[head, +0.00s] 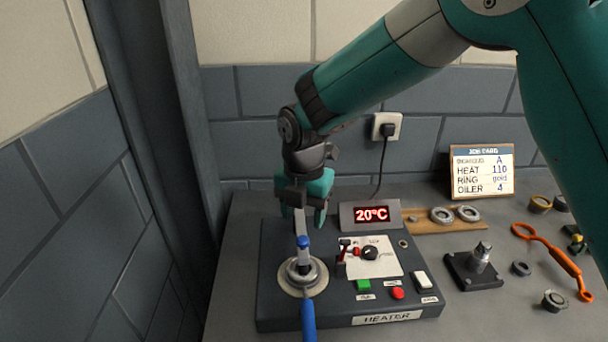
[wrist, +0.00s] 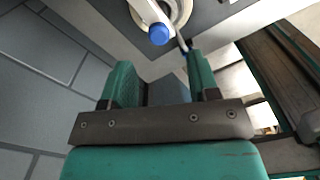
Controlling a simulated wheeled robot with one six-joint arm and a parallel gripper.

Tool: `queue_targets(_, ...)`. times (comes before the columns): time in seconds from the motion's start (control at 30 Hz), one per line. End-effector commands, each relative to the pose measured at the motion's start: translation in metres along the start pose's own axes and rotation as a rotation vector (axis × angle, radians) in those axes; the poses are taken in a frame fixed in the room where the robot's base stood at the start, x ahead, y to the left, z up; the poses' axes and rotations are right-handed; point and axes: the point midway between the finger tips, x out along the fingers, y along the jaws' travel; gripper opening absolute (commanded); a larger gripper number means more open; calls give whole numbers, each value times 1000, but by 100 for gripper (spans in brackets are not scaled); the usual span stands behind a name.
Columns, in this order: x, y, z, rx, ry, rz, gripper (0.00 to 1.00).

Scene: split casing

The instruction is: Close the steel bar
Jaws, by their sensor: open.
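The heater (head: 285,312) is a dark box on the bench. On its left side a bearing ring (head: 318,277) lies on a round pale plate, around a steel post with a blue top (head: 302,243). A blue handle (head: 308,318) points from the plate toward the front edge; how it joins the steel bar is unclear. My gripper (head: 305,208) is open and empty, above and just behind the blue top. In the wrist view the blue top (wrist: 159,34) shows beyond my open fingers (wrist: 160,78), apart from them.
A display (head: 371,214) reading 20°C stands behind the heater's switches (head: 369,254). Rings (head: 441,215) lie on a wooden board. A black stand (head: 475,268), an orange tool (head: 555,255) and loose rings are at right. A dark column rises at left.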

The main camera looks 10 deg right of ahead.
Motion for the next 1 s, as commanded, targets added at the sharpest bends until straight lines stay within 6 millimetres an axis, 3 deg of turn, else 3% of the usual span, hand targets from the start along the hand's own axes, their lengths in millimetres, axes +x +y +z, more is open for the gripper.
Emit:
queue_targets(0.2, -56, 1, 1, 0, -4, 6, 55)
queue_targets(0.43, -98, 1, 1, 1, -3, 3, 55)
queue_targets(0.63, -111, 0, 1, 1, -2, 2, 55)
queue_targets(1.0, -113, -4, 0, 29, 0, 4, 55)
